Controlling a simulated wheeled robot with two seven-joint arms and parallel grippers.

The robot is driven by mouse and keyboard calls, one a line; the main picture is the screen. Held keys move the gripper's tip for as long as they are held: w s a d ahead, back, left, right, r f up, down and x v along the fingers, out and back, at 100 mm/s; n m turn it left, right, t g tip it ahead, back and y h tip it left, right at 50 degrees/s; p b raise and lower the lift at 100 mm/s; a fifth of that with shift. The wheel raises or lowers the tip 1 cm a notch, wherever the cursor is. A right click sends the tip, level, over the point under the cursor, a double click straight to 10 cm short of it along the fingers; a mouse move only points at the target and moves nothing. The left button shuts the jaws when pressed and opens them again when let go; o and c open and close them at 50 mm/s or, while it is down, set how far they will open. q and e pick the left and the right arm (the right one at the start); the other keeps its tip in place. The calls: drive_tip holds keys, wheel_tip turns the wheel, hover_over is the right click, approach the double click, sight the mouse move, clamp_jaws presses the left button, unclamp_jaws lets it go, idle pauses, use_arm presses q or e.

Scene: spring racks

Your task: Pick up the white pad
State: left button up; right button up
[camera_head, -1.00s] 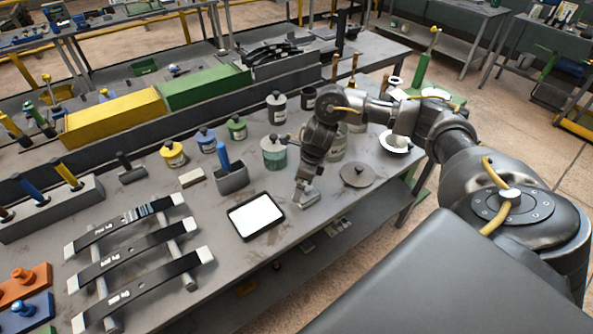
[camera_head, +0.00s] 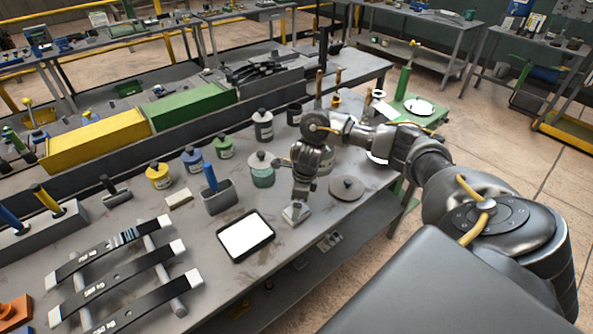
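A flat white pad (camera_head: 246,237) with a dark rim lies on the grey workbench, near its front edge. My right gripper (camera_head: 296,213) points down over the bench, just right of the pad and apart from it in the picture. Its fingers are small and seen from above, so I cannot tell whether they are open or shut. My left gripper is not in view. A small cream block (camera_head: 179,198) lies farther left on the bench.
A grey holder (camera_head: 220,200) with a blue handle stands behind the pad. Several lidded jars, including a teal one (camera_head: 262,176), stand behind the gripper. A grey round lid (camera_head: 347,188) lies to the right. Black spring strips (camera_head: 118,277) lie on a rack at left.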

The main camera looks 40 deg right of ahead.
wheel_tip(320, 180, down, 4)
drive_tip(key=shift+a+r+p, duration=0.1)
drive_tip(key=shift+r+p, duration=0.1)
drive_tip(key=shift+p, duration=0.65)
drive_tip(key=shift+w+f, duration=0.1)
drive_tip(key=shift+f, duration=0.5)
drive_tip(key=c, duration=0.7)
drive_tip(key=shift+c, duration=0.2)
drive_tip(key=shift+r, duration=0.1)
drive_tip(key=shift+r+b, duration=0.55)
drive_tip(key=shift+b, duration=0.05)
drive_tip(key=shift+w+r+b, duration=0.15)
drive_tip(key=shift+r+b, duration=0.4)
drive_tip(key=shift+r, duration=0.05)
drive_tip(key=s+a+r+p, duration=0.1)
drive_tip(key=s+a+r, duration=0.6)
drive_tip(key=a+r, duration=0.3)
drive_tip(key=shift+a+r, duration=0.3)
drive_tip(key=shift+a, duration=0.9)
